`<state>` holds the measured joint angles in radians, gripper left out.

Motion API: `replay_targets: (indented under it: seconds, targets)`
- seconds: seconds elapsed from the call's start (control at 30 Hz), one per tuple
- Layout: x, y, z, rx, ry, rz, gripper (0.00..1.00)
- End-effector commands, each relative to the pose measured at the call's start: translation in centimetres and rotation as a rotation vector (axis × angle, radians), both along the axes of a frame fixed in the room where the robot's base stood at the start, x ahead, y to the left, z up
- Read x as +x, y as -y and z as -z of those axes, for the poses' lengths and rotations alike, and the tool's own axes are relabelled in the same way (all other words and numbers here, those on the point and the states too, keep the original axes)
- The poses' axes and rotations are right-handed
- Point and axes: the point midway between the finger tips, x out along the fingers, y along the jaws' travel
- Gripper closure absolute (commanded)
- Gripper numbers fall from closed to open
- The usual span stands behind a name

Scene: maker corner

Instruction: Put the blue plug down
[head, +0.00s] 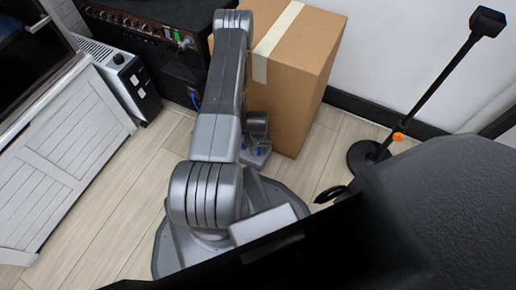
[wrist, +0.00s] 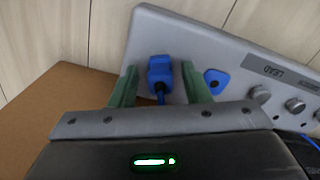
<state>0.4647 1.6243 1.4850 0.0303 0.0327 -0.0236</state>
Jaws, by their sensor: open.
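In the wrist view, the blue plug (wrist: 160,70) is between the two green fingers of my gripper (wrist: 158,68). The fingers are apart, with a gap on each side of the plug. The plug is over the grey panel (wrist: 150,25), and its dark blue cable end points back toward my gripper. I cannot tell whether it is touching or seated in the panel. A blue fitting with a dark hole (wrist: 215,81) is on the panel just right of the right finger.
A brown surface (wrist: 60,95) lies at left. In the head view a cardboard box (head: 300,75) stands right of my arm, a black amplifier (head: 140,35) behind left, a black stand (head: 440,85) at right.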

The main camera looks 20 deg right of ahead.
Motion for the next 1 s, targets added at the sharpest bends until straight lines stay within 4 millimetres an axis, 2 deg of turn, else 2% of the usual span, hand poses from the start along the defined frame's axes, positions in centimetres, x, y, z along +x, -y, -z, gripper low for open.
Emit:
replay_targets:
  seconds: [0.3, 0.5, 0.7, 1.0]
  targets:
    - [0.1, 0.0, -7.7, -0.002, 0.001, 0.000, 0.57]
    - [0.1, 0.0, -11.0, -0.001, 0.000, 0.000, 0.57]
    - [0.0, 0.0, -12.3, -0.001, 0.000, 0.000, 0.57]
    - [0.0, 0.0, -12.3, -0.001, 0.000, 0.000, 0.57]
